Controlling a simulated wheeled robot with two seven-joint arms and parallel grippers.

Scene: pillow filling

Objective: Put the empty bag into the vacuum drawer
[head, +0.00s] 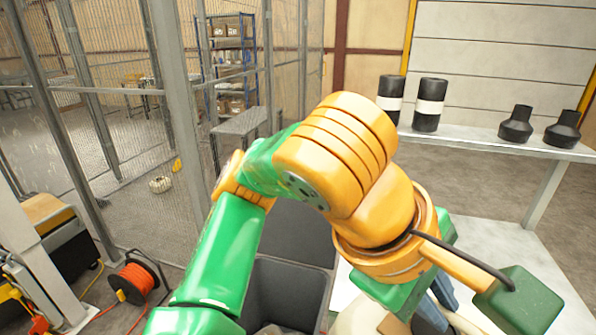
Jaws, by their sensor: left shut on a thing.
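My left arm comes in from the left and bends down at the right of centre. My left gripper (420,318) is at the bottom edge, largely hidden behind its own wrist. A pale beige thing (358,318), which looks like the bag, shows beside and below the gripper. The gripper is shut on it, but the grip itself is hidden. Only part of the bag shows, cut off by the frame edge. I cannot make out a vacuum drawer in this view. My right gripper is not in view.
A dark grey bin (286,290) stands left of the bag, partly behind my arm. A white surface (510,245) lies at right. Black containers stand on a back shelf (470,140). A wire mesh fence (120,110) and an orange cable reel (135,283) are at left.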

